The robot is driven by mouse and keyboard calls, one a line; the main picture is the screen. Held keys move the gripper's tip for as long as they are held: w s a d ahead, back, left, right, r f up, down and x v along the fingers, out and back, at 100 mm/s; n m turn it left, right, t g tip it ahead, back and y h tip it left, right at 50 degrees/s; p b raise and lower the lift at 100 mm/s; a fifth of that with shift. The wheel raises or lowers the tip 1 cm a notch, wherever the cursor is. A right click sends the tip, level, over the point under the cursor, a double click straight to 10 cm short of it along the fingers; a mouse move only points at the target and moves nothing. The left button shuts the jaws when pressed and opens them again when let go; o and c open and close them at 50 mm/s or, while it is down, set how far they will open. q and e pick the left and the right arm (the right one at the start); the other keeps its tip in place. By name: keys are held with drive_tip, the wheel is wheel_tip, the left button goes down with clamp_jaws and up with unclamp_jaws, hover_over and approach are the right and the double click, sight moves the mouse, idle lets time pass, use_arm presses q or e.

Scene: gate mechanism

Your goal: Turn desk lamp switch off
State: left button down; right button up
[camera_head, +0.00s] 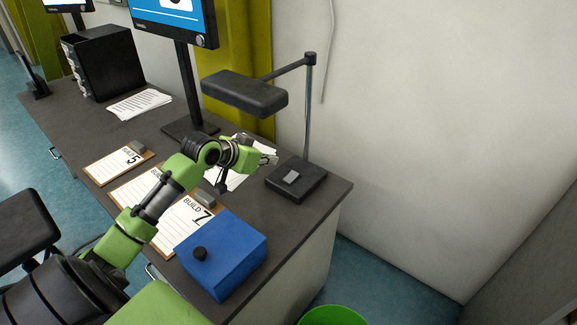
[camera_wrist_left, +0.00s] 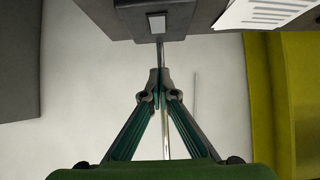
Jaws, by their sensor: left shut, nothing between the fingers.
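The desk lamp has a dark flat head (camera_head: 245,94), a thin metal pole (camera_head: 307,110) and a dark square base (camera_head: 310,187) near the desk's right end. A light grey switch (camera_head: 291,176) sits on the base; I cannot tell its on or off position. My left gripper (camera_head: 273,160) is shut and empty, a little left of and above the switch, below the lamp head. In the left wrist view the shut fingertips (camera_wrist_left: 160,80) point toward the switch (camera_wrist_left: 157,23) on the base (camera_wrist_left: 130,24), with a gap in the picture. My right gripper is out of view.
A blue box (camera_head: 225,260) with a black knob stands at the desk's front right. Clipboards (camera_head: 118,163), papers (camera_head: 139,103), a monitor (camera_head: 175,20) and a black drawer unit (camera_head: 104,62) occupy the desk (camera_head: 330,190). A white wall (camera_head: 420,110) is behind. A green bin (camera_head: 332,316) stands on the floor.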

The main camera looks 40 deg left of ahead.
use_arm(q)
hover_over(295, 171)
drive_tip(key=s, duration=0.4)
wheel_tip(295, 171, down, 6)
drive_tip(key=shift+w+a+f, duration=0.15)
drive_tip(key=shift+f, duration=0.05)
wheel_tip(295, 171, down, 3)
drive_tip(key=shift+w+r, duration=0.1)
drive_tip(key=shift+r, duration=0.1)
drive_tip(key=shift+w+f, duration=0.1)
drive_tip(key=shift+f, duration=0.55)
drive_tip(key=shift+r+p, duration=0.1)
drive_tip(key=shift+p, duration=0.45)
drive_tip(key=shift+f+g, duration=0.3)
drive_tip(key=shift+w, duration=0.2)
